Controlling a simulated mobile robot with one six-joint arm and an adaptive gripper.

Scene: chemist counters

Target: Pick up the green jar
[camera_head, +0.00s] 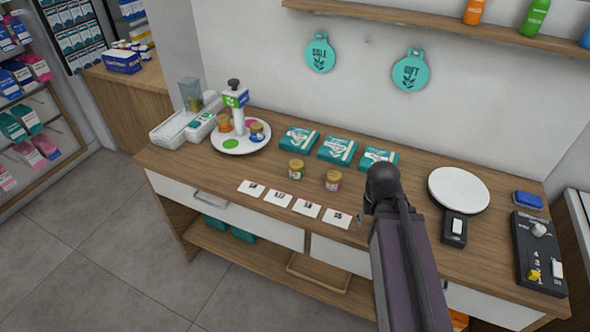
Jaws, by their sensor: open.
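Two small jars with gold lids stand upright on the wooden counter (400,223), behind a row of numbered cards. The left one, which looks green (297,169), seems to be the green jar. The right one (333,181) has a reddish label. Both are uncovered, with clear counter around them. My arm rises from the bottom right over the counter's front edge, and its dark upper joint is to the right of the jars. No gripper fingers can be made out.
A round white stand (226,148) at left holds an orange jar (224,125) and a blue jar (257,132). Teal boxes (337,149) lie behind the loose jars; numbered cards (278,198) lie in front. A white round plate (459,190) and black devices (454,229) are at right.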

